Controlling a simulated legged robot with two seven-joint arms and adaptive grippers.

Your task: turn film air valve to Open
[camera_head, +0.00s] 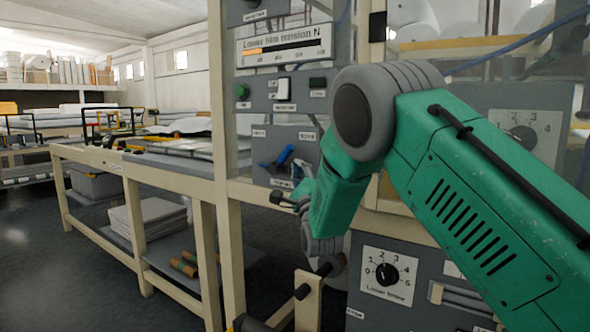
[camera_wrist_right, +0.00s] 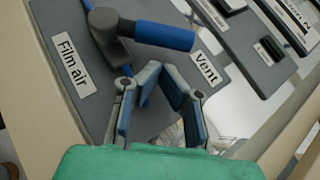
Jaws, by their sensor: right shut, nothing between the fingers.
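The film air valve has a blue lever (camera_head: 282,157) on a grey panel (camera_head: 262,146) at the machine's front. In the right wrist view the lever (camera_wrist_right: 165,36) runs right from its grey pivot (camera_wrist_right: 103,22), its free end near the "Vent" label (camera_wrist_right: 206,69). The "Film air" label (camera_wrist_right: 74,63) is to the left. My right gripper (camera_head: 280,199) is just below the panel in the head view. In the wrist view its fingers (camera_wrist_right: 159,70) meet at the tips, empty, below the lever and apart from it. No Open label is readable. My left gripper is out of view.
Above the valve is a panel with a green button (camera_head: 242,91) and switches. A "Lower" dial (camera_head: 387,274) sits below right. A beige frame post (camera_head: 226,200) stands left of the valve. A long workbench (camera_head: 140,165) extends left; the floor beyond is open.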

